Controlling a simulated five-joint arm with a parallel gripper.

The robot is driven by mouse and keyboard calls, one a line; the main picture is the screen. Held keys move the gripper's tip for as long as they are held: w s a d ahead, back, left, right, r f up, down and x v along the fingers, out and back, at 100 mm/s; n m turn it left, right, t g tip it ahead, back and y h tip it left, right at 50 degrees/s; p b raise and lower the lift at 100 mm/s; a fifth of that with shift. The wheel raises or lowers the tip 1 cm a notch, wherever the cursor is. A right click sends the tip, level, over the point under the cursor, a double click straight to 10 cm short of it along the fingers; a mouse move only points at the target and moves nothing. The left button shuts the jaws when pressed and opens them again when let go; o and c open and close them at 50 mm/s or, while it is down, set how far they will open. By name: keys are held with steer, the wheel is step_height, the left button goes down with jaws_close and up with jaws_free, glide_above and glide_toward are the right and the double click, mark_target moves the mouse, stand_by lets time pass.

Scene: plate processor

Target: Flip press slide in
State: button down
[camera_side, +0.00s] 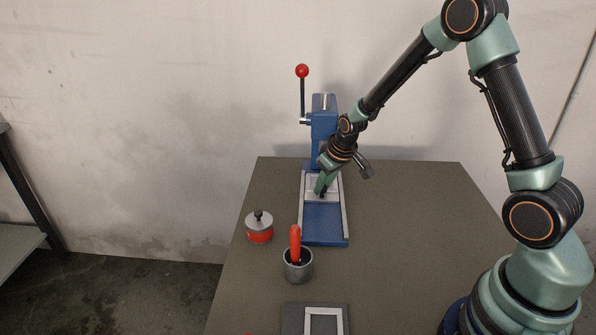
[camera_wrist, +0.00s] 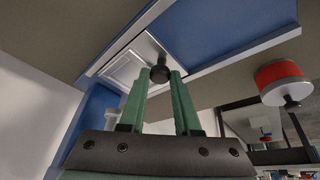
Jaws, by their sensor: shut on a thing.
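The blue press (camera_side: 324,128) stands at the back of the table, with its red-balled lever (camera_side: 302,72) pointing upright. Its blue bed (camera_side: 322,225) runs towards the front between two pale rails. A light grey slide plate (camera_side: 312,182) lies on the bed near the press body; it also shows in the wrist view (camera_wrist: 122,70). My gripper (camera_side: 321,190) reaches down over the slide plate. In the wrist view my gripper (camera_wrist: 160,80) is shut on the slide's black knob (camera_wrist: 160,73), which sits between the two green fingertips. My wrist hides part of the press body.
A red and grey pot with a black knob (camera_side: 259,231) stands left of the bed. A grey cup (camera_side: 298,270) holding a red-handled tool (camera_side: 295,240) stands in front of it. A dark board with a pale frame (camera_side: 293,320) lies at the front edge. The table's right side is clear.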

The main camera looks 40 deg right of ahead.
steer(key=shift+s+d, duration=0.1)
steer(key=shift+d, duration=0.1)
stand_by(0.6)
steer(key=shift+w+d, duration=0.9)
steer(key=shift+w, duration=0.1)
steer(key=c, duration=0.6)
jaws_free()
steer(key=shift+c, duration=0.2)
steer(key=shift+a, duration=0.1)
steer(key=v, duration=1.2)
steer(key=shift+a+r, duration=0.1)
